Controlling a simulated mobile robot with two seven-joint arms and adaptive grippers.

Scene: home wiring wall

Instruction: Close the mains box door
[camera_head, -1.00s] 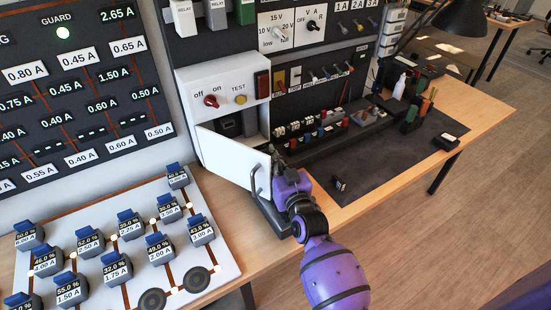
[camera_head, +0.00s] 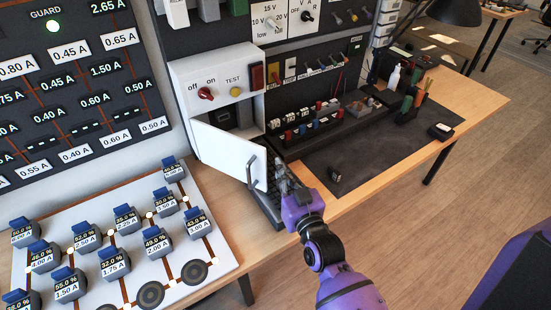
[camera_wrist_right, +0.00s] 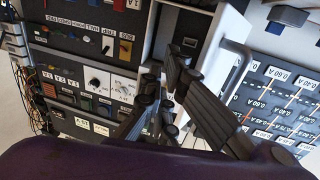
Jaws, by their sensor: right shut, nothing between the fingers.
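The mains box (camera_head: 217,83) is a white box with off/on and TEST controls. Its white door (camera_head: 228,153) hangs open and sticks out toward me, with a dark opening behind it. A dark bar handle (camera_head: 252,172) is on the door's outer face near the free edge. My right gripper (camera_head: 280,172) is shut and empty, just right of that free edge; I cannot tell whether it touches the door. In the right wrist view its dark fingers (camera_wrist_right: 163,85) are beside the white door (camera_wrist_right: 227,38). My left gripper is not in view.
A bench (camera_head: 480,95) with a dark mat (camera_head: 375,150) runs to the right. A white board (camera_head: 205,245) with several blue-topped modules lies at lower left. Small terminals and a black block (camera_head: 335,174) are near my right arm.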

